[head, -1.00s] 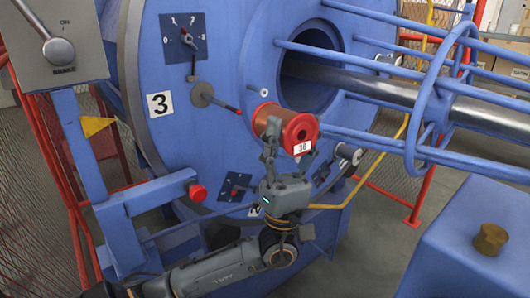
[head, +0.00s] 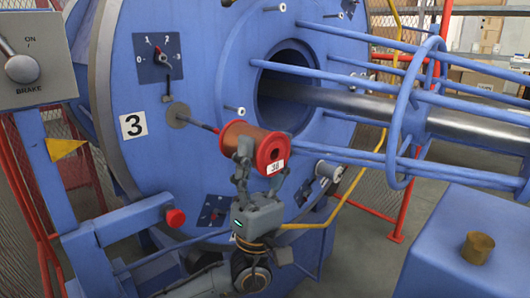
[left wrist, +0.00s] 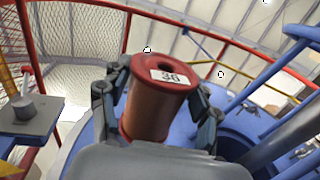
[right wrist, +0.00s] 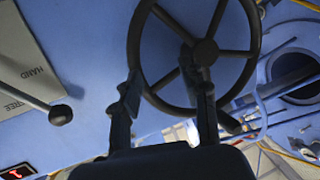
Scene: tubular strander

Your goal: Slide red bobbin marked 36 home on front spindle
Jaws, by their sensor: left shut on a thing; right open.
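The red bobbin (head: 258,147) has a copper-coloured barrel and a white tag on its near flange. The tag reads 36 in the left wrist view (left wrist: 165,95). My left gripper (head: 260,168) is shut around the barrel from below and holds the bobbin in front of the blue disc face. A thin rod, likely the front spindle (head: 196,123), runs from a grey round plate to the bobbin's far flange. Its tip is hidden there; I cannot tell whether it enters the bore. My right gripper (right wrist: 165,82) is open at a black handwheel, outside the head view.
Blue cage bars (head: 350,152) and a steel shaft (head: 345,97) extend right of the bobbin. A pale bobbin (head: 328,170) sits low on the disc. A red button (head: 175,217) on a blue arm stands left. A blue box (head: 440,245) stands at lower right.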

